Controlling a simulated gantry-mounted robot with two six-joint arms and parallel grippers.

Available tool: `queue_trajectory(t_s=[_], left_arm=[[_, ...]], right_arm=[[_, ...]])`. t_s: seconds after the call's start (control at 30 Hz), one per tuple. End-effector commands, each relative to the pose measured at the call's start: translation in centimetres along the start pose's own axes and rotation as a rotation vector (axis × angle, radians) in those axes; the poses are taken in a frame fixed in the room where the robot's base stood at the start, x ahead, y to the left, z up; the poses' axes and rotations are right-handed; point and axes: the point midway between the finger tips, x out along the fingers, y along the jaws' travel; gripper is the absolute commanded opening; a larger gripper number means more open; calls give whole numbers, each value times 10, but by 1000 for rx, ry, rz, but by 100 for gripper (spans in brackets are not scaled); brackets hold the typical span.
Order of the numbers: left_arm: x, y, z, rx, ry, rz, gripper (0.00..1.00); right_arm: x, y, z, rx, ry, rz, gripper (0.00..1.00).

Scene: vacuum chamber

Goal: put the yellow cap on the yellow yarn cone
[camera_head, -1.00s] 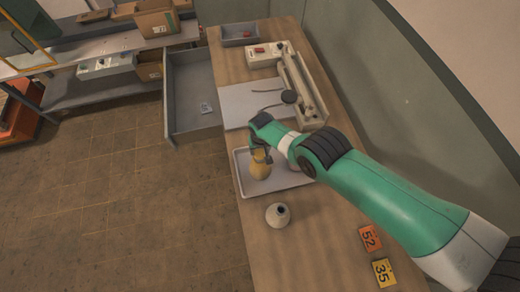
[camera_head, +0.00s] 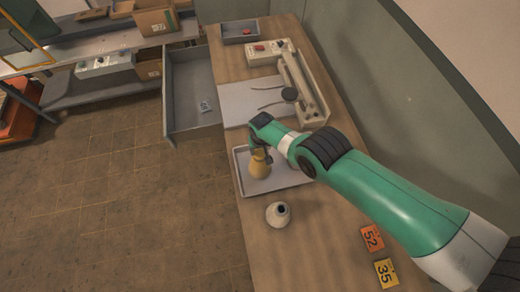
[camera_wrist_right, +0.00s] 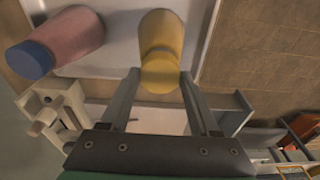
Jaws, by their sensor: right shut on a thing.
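The yellow yarn cone (camera_head: 260,172) stands on the grey tray, and its tan-yellow body shows in the right wrist view (camera_wrist_right: 161,32). The yellow cap (camera_wrist_right: 160,74) is between the two fingers of my right gripper (camera_wrist_right: 160,80), in line with the cone's top end. The cap appears to meet the cone; whether it is fully seated I cannot tell. My right gripper (camera_head: 260,150) is shut on the cap, directly above the cone in the head view. My left gripper is not in view.
A pink cone with a blue cap (camera_wrist_right: 62,38) stands beside the yellow one. A pale cone (camera_head: 278,214) stands in front of the tray (camera_head: 285,181). Number cards (camera_head: 386,272) lie near the bench's front. An open drawer (camera_head: 192,95) is at left.

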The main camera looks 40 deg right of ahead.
Motion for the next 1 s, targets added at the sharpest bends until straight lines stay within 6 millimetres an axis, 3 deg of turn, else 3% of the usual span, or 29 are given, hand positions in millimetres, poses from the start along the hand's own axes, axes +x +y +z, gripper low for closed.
queue_trajectory(t_s=[0.3,0.33,0.5,0.83,1.0], left_arm=[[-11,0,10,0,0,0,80],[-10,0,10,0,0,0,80],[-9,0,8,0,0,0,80],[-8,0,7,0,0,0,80],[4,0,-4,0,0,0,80]], right_arm=[[14,0,2,0,0,0,2],[14,0,2,0,0,0,64],[12,0,1,0,0,0,95],[11,0,1,0,0,0,97],[-4,0,1,0,0,0,97]])
